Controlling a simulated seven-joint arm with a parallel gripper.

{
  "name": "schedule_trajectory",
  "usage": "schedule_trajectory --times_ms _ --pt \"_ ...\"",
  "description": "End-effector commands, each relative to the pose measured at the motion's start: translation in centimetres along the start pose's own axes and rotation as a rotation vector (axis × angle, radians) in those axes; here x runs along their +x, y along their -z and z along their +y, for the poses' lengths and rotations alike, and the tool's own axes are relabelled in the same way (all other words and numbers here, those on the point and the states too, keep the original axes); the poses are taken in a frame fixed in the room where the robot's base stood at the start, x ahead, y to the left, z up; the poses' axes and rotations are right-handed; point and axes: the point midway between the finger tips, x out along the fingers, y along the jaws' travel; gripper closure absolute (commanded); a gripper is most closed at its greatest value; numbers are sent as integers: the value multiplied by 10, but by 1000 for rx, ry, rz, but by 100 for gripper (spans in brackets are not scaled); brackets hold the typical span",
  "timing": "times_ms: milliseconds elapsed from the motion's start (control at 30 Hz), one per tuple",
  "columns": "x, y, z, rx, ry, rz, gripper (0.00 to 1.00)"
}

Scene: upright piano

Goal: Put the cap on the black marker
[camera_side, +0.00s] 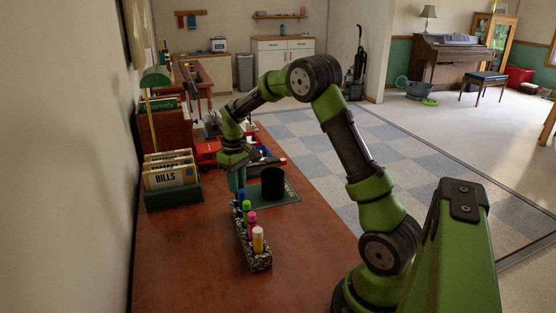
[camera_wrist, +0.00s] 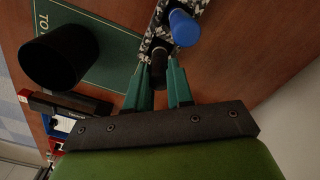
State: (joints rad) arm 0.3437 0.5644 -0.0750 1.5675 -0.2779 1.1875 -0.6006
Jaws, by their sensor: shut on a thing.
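My gripper (camera_side: 238,182) is low over the far end of a speckled marker holder (camera_side: 261,262), its fingers pointing down. In the wrist view my gripper (camera_wrist: 158,75) has its two teal fingers on either side of a small black cylinder, the black cap (camera_wrist: 158,54), and is shut on it. The cap is at the holder's end, beside a blue marker (camera_wrist: 185,28). The black marker's body is hidden, so I cannot tell whether the cap touches it. Green, pink (camera_side: 252,221) and yellow-white (camera_side: 257,241) markers stand in the holder.
A black cup (camera_side: 272,183) stands on a green mat (camera_side: 287,195) right of the holder. A file box (camera_side: 173,192) stands at the left by the wall. Red and dark items lie behind. The front desk surface is clear.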

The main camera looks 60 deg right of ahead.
Motion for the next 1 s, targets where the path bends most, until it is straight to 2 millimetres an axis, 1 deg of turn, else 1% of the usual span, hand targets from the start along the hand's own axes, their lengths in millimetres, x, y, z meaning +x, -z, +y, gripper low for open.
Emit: schedule_trajectory --times_ms 267,300,467,500,667,700,833,867,1000 --pt "0 0 0 0 0 0 100" --pt "0 0 0 0 0 0 75" --pt "0 0 0 0 0 0 51" --pt "0 0 0 0 0 0 49" --pt "0 0 0 0 0 0 49" --pt "0 0 0 0 0 0 46" --pt "0 0 0 0 0 0 26" --pt "0 0 0 0 0 0 23" --pt "0 0 0 0 0 0 23"
